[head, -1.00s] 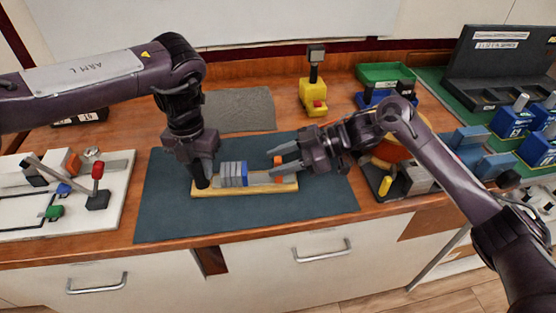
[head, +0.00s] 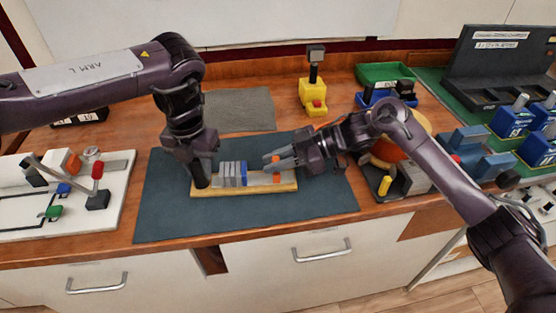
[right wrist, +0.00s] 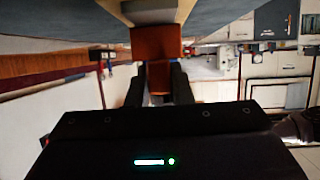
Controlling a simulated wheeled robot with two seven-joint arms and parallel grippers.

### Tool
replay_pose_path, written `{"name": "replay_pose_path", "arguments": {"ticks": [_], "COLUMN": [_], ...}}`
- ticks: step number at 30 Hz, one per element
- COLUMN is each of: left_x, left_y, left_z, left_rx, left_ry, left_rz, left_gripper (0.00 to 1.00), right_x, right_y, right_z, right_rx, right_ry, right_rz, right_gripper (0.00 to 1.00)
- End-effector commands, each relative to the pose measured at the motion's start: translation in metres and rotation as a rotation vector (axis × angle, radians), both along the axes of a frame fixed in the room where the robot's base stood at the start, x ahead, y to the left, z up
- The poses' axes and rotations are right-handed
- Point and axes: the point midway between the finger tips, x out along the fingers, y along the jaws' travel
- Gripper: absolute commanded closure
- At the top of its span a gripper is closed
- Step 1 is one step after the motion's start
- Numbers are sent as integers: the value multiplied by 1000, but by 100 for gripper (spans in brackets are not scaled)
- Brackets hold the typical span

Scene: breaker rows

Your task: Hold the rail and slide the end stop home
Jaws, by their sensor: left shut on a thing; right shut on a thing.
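The rail (head: 258,179) lies on a wooden base (head: 246,190) on the dark mat. Several grey modules and a blue one (head: 243,173) stand side by side on its left half. The orange end stop (head: 276,172) sits on the right part of the rail, with a gap between it and the blue module. My right gripper (head: 273,163) is shut on the end stop, which also shows between the fingers in the right wrist view (right wrist: 156,45). My left gripper (head: 204,172) is shut on the black grip (head: 200,184) at the rail's left end.
A white board (head: 100,205) with a lever and coloured parts lies at the left. A dark tray (head: 388,187) with small parts is right of the mat (head: 290,222). A yellow box with a red button (head: 314,95) stands behind. The mat's front is clear.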

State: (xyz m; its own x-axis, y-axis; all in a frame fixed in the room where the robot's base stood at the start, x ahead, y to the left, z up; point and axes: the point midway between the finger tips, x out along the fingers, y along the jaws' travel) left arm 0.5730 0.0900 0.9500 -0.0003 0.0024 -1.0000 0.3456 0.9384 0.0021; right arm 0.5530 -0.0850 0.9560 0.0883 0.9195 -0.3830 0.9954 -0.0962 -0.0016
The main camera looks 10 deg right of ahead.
Motion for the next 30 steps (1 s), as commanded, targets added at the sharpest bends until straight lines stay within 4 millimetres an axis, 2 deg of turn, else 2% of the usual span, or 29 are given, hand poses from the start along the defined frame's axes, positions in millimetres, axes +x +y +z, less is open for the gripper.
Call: {"name": "replay_pose_path", "arguments": {"ticks": [3,5,12,13,18,26,30], "left_x": [-1,-1,-1,-1,-1,0,0], "left_y": [-3,-3,-4,-4,-3,-3,-2], "left_z": [1,1,1,1,1,1,1], "left_rx": [-4,-4,-5,-6,-5,-4,-4], "left_ry": [0,0,0,0,0,-1,-1], "left_rz": [-6,-6,-8,-9,-7,-4,-4], "left_gripper": [100,100,100,100,100,100,100], "right_x": [1,2,2,2,2,2,2], "right_y": [20,26,28,28,27,26,17], "right_z": [1,2,1,1,1,1,4], "right_rx": [3,3,3,3,2,1,0], "right_ry": [-1,-1,-2,-2,-2,-1,-1], "right_rz": [4,4,2,2,2,1,-1], "right_gripper": [100,100,100,79,58,58,58]}}
